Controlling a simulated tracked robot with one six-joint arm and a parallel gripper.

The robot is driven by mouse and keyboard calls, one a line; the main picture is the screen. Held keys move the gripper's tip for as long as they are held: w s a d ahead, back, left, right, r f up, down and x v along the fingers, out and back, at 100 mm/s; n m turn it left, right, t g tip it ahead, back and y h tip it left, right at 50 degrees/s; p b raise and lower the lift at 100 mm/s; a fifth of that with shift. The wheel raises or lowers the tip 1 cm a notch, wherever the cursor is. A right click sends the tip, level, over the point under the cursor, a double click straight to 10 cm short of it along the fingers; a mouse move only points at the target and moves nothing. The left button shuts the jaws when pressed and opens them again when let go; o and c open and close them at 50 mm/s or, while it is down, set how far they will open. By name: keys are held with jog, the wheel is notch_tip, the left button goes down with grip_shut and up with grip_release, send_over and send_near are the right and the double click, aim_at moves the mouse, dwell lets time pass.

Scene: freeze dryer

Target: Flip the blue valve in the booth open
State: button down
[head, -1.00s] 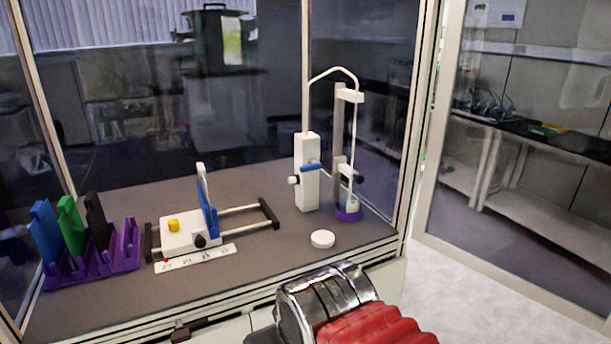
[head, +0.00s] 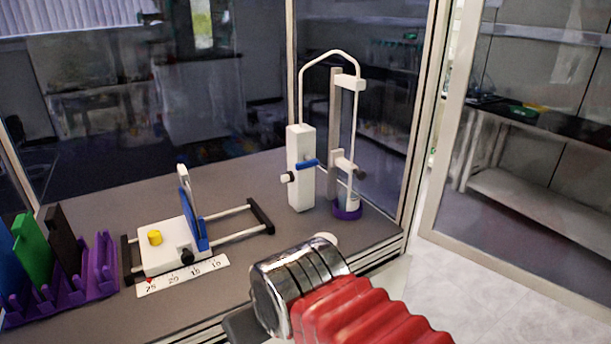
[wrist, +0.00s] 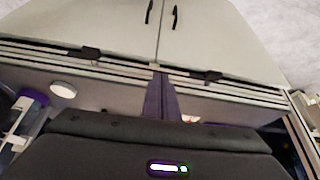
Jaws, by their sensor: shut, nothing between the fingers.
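The blue valve (head: 308,163) is a small blue lever across the upright white box (head: 301,190) in the booth. It lies roughly level, sticking out to the right of the box. In the head view my arm covers the front edge of the booth, and my gripper itself is not visible there. In the wrist view my gripper (wrist: 162,97) shows as two dark fingers shut together with nothing between them, over the booth's front edge. The blue valve cannot be made out in the wrist view.
A white round cap (wrist: 62,89) lies near the front edge. A white slide device (head: 165,250) and a purple rack (head: 103,262) stand left. Glass panes enclose the back.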

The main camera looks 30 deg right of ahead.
jog(key=w+d+r+m+t+y, duration=0.1)
jog(key=w+d+m+t+y, duration=0.15)
jog(key=w+m, duration=0.55)
jog(key=w+d+r+m+t+y, duration=0.1)
jog(key=w+d+m, duration=0.25)
jog(key=m, duration=0.85)
jog(key=w+d+r+m+t+h, duration=0.2)
jog(key=d+m, duration=0.6)
jog(key=d, duration=0.2)
jog(key=w+d+r+m+t+h, duration=0.2)
jog(key=d+r+m+t, duration=0.1)
jog(key=d+m, duration=0.5)
jog(key=d, duration=0.2)
jog(key=shift+w+d+r+m, duration=0.15)
jog(key=shift+w+d+m, duration=0.15)
jog(key=shift+w+m, duration=0.1)
jog(key=shift+w, duration=0.1)
